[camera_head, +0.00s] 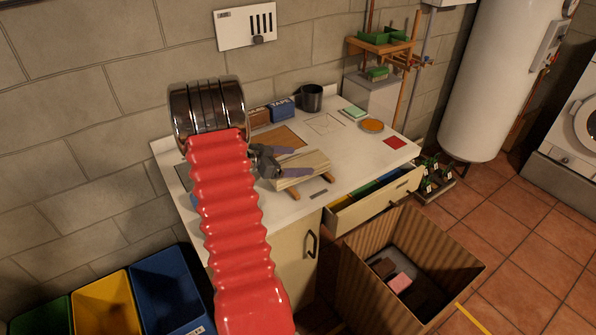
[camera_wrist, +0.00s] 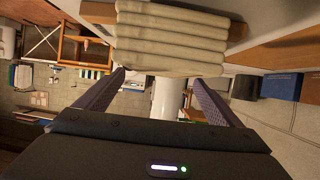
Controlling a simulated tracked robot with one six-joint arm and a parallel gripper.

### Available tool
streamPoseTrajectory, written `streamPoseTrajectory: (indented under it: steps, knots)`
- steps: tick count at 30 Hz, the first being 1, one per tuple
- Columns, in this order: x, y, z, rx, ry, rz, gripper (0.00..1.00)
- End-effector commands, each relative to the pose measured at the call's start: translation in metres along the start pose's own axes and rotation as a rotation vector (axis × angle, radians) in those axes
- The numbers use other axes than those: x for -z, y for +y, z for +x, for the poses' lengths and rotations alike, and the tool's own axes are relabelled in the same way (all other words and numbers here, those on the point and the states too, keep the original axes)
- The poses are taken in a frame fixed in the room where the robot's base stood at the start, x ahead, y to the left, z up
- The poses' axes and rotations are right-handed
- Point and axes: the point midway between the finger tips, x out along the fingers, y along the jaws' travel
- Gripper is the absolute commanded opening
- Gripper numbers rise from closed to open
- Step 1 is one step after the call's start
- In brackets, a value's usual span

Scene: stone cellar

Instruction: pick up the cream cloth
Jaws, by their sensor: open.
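The cream cloth (camera_head: 312,161) has a ribbed, folded look and rests on a small wooden stand (camera_head: 327,179) on the white worktop. In the wrist view the cream cloth (camera_wrist: 175,38) fills the top middle, with wooden bars (camera_wrist: 282,28) beside it. My gripper (camera_head: 299,161) is open and reaches in from the left at the cloth. In the wrist view my gripper (camera_wrist: 159,77) has its two purple fingers spread, with the tips near the cloth's near edge. I cannot tell whether they touch it. No part of the cloth is visibly pinched.
The worktop (camera_head: 345,150) also bears a dark mug (camera_head: 311,98), a blue box (camera_head: 283,109), an orange dish (camera_head: 372,125) and a red square (camera_head: 395,143). An open drawer (camera_head: 376,207) juts out in front. A cardboard box (camera_head: 452,267) stands on the floor below.

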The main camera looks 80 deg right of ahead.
Motion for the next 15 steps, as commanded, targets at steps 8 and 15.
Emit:
streamPoseTrajectory:
  steps: [8,15]
  knots:
    - [0.0,0.0,0.002,0.0,0.0,0.0,0.88]
    - [-0.002,0.002,0.028,-0.002,-0.001,0.0,0.88]
